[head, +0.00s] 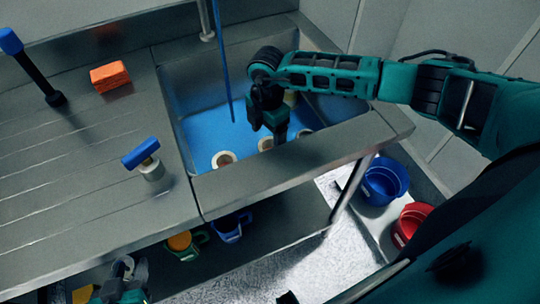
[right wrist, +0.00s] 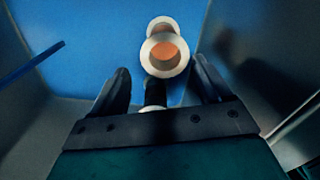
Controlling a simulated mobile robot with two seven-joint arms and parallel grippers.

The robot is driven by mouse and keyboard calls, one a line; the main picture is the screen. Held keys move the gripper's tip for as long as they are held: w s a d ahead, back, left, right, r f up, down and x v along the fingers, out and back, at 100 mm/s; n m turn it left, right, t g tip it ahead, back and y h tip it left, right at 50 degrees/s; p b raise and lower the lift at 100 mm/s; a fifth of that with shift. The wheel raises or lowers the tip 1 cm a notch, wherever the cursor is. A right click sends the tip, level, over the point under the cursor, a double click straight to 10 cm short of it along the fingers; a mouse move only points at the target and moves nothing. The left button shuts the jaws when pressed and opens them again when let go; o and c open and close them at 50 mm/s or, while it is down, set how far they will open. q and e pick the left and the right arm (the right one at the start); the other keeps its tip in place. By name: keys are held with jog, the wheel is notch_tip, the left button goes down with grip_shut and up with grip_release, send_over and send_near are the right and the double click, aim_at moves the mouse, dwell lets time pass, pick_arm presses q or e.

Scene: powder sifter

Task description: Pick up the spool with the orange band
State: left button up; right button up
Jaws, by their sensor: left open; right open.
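Several pale spools stand in the blue-bottomed sink (head: 205,122). One spool (head: 223,159) is at the near left, another (head: 266,144) beside my right gripper, and one (head: 305,133) to its right. In the right wrist view a pale-rimmed spool with orange inside its ring (right wrist: 165,52) lies just beyond my fingertips, overlapping a second pale spool (right wrist: 162,24). My right gripper (head: 279,136) is open and empty, pointing down into the sink; its fingers (right wrist: 162,82) show apart. A dark piece with a pale edge shows between them. My left gripper (head: 122,275) is open at the bottom left.
The sink walls and front rim (head: 285,160) surround the right gripper. A blue rod (head: 222,65) hangs into the sink. Blue (head: 384,181) and red (head: 412,220) buckets stand at right.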

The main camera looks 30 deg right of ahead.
aim_at(270, 145)
jog(key=f, duration=0.5)
jog(key=shift+s+d+f, duration=0.15)
jog(key=shift+s+d, duration=0.05)
jog(key=shift+s, duration=0.1)
jog(key=c, duration=1.2)
jog(key=shift+c, duration=0.2)
